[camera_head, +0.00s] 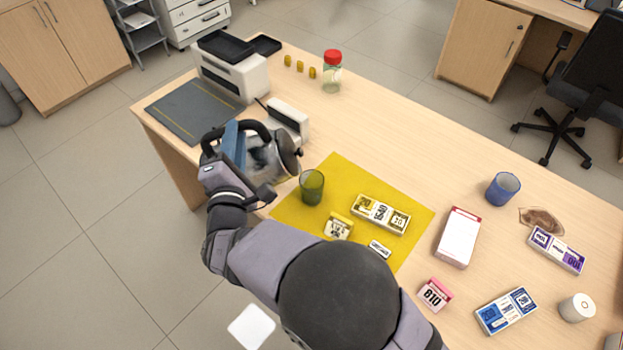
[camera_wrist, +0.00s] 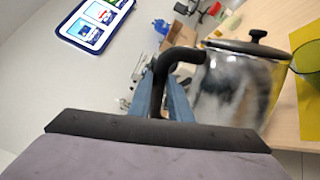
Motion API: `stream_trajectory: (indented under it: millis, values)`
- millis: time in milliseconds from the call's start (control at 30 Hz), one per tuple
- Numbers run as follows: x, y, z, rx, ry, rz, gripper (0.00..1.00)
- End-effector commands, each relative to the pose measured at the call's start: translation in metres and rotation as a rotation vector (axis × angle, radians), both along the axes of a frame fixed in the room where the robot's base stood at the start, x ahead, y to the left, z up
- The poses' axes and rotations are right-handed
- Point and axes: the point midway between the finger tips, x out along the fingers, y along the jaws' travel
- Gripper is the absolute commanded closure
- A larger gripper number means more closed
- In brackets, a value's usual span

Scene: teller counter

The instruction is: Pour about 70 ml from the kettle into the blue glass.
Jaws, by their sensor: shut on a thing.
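My gripper (camera_head: 238,140) is shut on the black handle of the glass-and-steel kettle (camera_head: 270,160), over the counter's left front edge. In the head view the kettle looks tipped on its side, with its lid knob to the right. In the wrist view the kettle (camera_wrist: 235,90) is right of my gripper (camera_wrist: 165,85). I see no liquid leaving it, and its spout is not clear. The blue glass (camera_head: 503,189) stands upright at the counter's right part, well apart from the kettle. I cannot tell if it holds anything.
A green glass (camera_head: 312,188) stands on the yellow mat (camera_head: 335,172), close right of the kettle. A red-lidded jar (camera_head: 332,72) and a printer (camera_head: 232,75) stand behind.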

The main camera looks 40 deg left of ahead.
Motion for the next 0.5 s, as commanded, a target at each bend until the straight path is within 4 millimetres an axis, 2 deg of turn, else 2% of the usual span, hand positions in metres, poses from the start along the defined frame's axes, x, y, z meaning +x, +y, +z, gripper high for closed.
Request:
stream_trajectory:
  millis: [500]
  values:
    - [0.021,-0.021,0.004,0.126,0.101,-0.001,1.0]
